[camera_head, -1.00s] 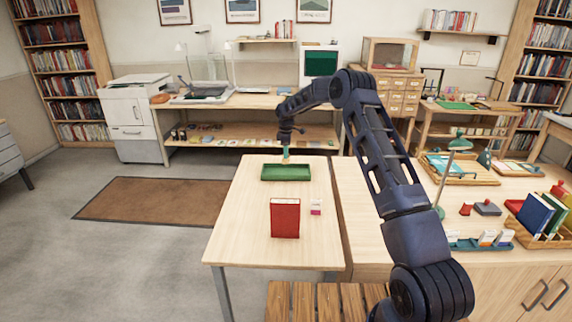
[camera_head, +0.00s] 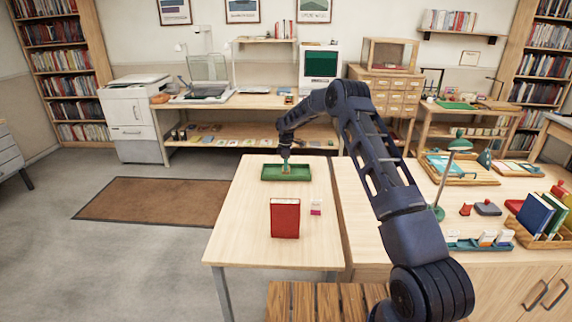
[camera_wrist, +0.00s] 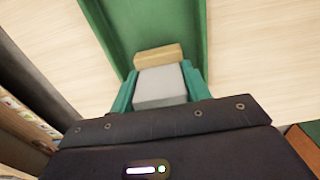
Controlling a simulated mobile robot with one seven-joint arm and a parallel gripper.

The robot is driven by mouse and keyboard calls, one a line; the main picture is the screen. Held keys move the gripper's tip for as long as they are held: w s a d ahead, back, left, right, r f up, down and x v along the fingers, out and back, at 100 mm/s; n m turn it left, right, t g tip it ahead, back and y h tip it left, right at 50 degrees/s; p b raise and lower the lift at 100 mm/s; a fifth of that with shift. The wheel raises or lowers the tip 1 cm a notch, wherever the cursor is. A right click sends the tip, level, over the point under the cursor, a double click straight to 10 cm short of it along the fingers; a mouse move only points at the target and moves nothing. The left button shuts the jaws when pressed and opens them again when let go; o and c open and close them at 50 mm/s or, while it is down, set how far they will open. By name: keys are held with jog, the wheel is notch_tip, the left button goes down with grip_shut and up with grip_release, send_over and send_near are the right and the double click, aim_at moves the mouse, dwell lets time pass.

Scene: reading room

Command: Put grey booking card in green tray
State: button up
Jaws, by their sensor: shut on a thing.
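The green tray (camera_head: 270,175) lies on the far part of the light wooden table. In the wrist view, the tray (camera_wrist: 118,22) spreads out beyond my fingertips. My gripper (camera_head: 286,166) points down over the tray. Its teal fingers (camera_wrist: 160,90) are shut on the grey booking card (camera_wrist: 160,84), which shows as a pale grey block between them. A tan piece (camera_wrist: 158,56) shows just past the card; I cannot tell if it is joined to it. Whether the card touches the tray floor is unclear.
A red book (camera_head: 285,218) stands nearer on the same table, with a small pink and white item (camera_head: 316,207) beside it. A second table (camera_head: 380,220) on the right carries a lamp, trays and books. The table's left part is clear.

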jog(key=o, duration=1)
notch_tip(320, 180, up, 12)
jog(key=shift+r, duration=0.25)
jog(key=s+d+r+m+t, duration=0.1)
jog(key=s+d+r+m, duration=0.1)
jog(key=s+d+r, duration=0.45)
jog(key=s+d+r+m, duration=0.2)
jog(key=d+r, duration=0.1)
jog(key=r, duration=0.6)
jog(key=s+d+r+m+t, duration=0.1)
jog(key=s+d+r+m, duration=0.1)
jog(key=s+d+r, duration=0.5)
jog(key=s+d+r+m, duration=0.2)
jog(key=s+d+r, duration=0.2)
jog(key=s, duration=0.5)
jog(key=s+d+f+m+t, duration=0.1)
jog(key=s+d+m, duration=0.2)
jog(key=s, duration=0.9)
jog(key=s+d+f+m, duration=0.1)
jog(key=s+d+m, duration=0.2)
jog(key=s+d, duration=0.3)
jog(key=s+d+f+m+t, duration=0.1)
jog(key=s+d+m, duration=0.3)
jog(key=s, duration=1.3)
jog(key=shift+s+d+f+t, duration=0.25)
jog(key=shift+s+f+t, duration=0.05)
jog(key=shift+f, duration=0.2)
